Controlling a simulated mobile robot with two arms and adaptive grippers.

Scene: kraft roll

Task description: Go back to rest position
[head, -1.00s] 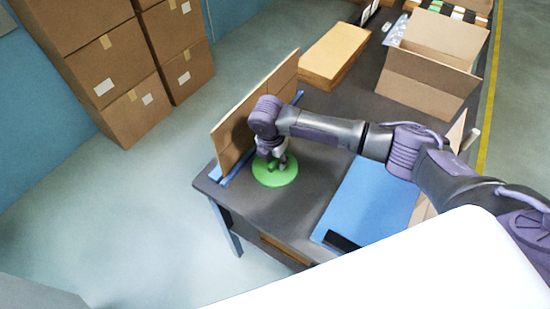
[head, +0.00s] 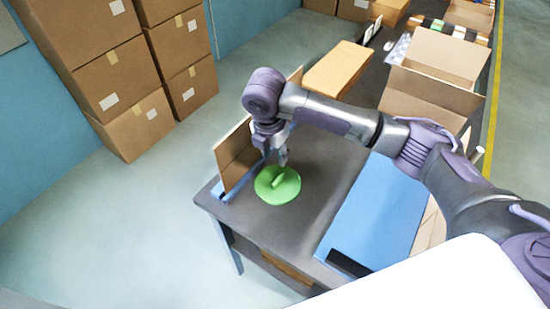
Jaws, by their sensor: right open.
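My right gripper (head: 277,158) is open and empty, pointing down just above a green disc (head: 285,190) with a raised bar-like handle across its top. The disc lies flat near the corner of the dark table (head: 320,180). The gripper appears apart from the handle. My right arm reaches in from the right over the table. My left gripper is not in view.
An upright brown board (head: 235,158) stands at the table's left edge, partly hidden behind my gripper. Stacked cartons (head: 125,90) stand left.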

